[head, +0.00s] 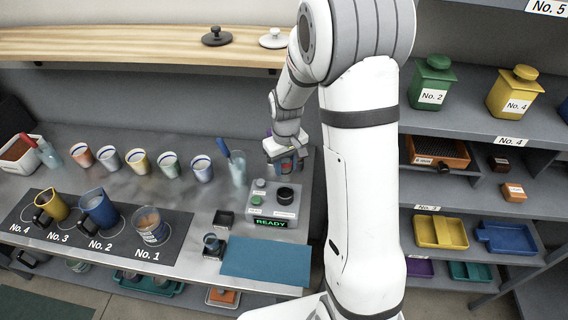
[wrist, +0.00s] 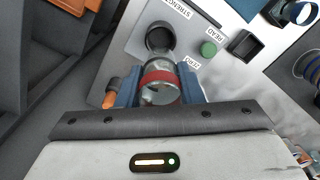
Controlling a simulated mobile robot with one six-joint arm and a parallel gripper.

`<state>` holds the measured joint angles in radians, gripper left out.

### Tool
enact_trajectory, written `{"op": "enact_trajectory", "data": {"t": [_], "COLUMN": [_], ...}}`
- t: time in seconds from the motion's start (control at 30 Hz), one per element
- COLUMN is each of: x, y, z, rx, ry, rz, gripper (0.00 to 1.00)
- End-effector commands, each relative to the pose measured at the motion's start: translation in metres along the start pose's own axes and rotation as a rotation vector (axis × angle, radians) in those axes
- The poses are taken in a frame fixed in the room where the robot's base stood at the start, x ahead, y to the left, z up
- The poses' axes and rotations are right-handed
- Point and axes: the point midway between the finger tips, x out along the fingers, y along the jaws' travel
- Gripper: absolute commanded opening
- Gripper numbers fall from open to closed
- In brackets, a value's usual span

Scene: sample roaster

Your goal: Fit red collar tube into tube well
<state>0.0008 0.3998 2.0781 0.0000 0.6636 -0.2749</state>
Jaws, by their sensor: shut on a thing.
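The red collar tube (wrist: 159,78) is a clear tube with a red band, held between the two blue fingers of my gripper (wrist: 160,92) in the wrist view. In the head view my gripper (head: 287,167) is just behind the tester (head: 261,211), and the tube is mostly hidden by it. The tube well (head: 285,193) is a dark round hole on the tester's top. In the wrist view the well (wrist: 159,37) lies just beyond the tube and looks empty. The tube appears apart from the well; its height above the tester is hard to tell.
The tester has a green READ button (wrist: 208,48) and a lit READY display (head: 270,223). A glass with a blue-handled tool (head: 237,167) stands left of the gripper. A blue mat (head: 265,260) lies in front. Several cups and mugs stand further left.

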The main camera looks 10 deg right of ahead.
Motion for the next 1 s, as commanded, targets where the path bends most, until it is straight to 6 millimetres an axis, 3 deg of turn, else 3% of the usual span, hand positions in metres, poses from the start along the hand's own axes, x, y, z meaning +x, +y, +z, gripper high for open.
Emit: {"op": "enact_trajectory", "data": {"t": [0.63, 1.0], "x": [0.052, 0.058], "y": [-0.001, -0.002], "z": [0.001, 0.0], "rx": [-0.002, -0.004], "ry": [-0.001, 0.0], "rz": [0.0, 0.0], "gripper": [0.06, 0.06]}}
